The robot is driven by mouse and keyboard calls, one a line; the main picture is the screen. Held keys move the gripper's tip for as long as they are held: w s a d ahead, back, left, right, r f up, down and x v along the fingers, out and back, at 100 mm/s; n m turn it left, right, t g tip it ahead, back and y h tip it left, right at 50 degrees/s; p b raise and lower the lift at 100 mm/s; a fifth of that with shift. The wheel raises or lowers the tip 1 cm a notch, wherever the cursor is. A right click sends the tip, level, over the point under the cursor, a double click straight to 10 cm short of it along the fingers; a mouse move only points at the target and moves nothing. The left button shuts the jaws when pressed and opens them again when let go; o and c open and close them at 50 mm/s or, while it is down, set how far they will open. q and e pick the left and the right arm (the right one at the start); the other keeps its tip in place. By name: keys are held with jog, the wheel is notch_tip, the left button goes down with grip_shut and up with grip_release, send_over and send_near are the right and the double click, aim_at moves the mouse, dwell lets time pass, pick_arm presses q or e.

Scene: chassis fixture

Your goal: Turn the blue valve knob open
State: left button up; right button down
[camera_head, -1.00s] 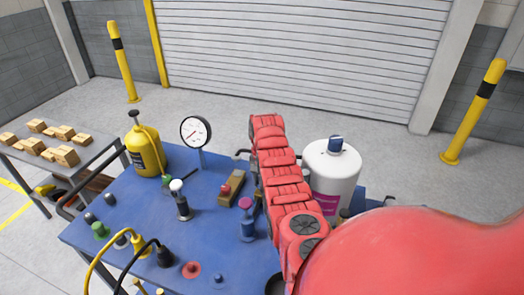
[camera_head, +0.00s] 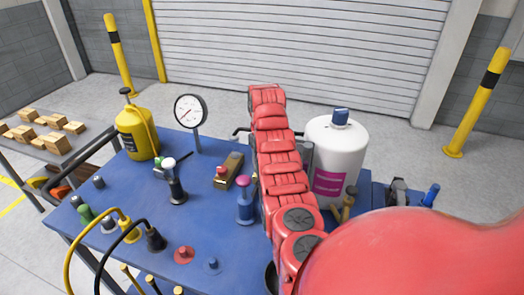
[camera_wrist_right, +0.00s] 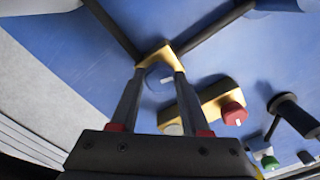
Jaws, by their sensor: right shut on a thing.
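In the right wrist view a blue round knob (camera_wrist_right: 159,77) with a pale mark sits on a brass-coloured body (camera_wrist_right: 154,58) joined to dark pipes. My right gripper (camera_wrist_right: 155,80) has one finger on each side of this knob and is shut on it. In the head view my red right arm hides the knob and the right gripper. A dark pipe end (camera_head: 240,132) shows left of the arm. My left gripper is in neither view.
A brass block with a red knob (camera_wrist_right: 233,114) lies close to the gripper. The blue table (camera_head: 120,212) also carries a yellow can (camera_head: 137,132), a gauge (camera_head: 190,110), a blue-bodied fitting (camera_head: 245,205), cables and a white tank (camera_head: 333,155) right of my arm.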

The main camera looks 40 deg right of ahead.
jog(key=shift+n, duration=1.3)
jog(key=shift+d+r+n, duration=0.1)
jog(key=shift+n, duration=0.2)
jog(key=shift+c, duration=1.9)
grip_release()
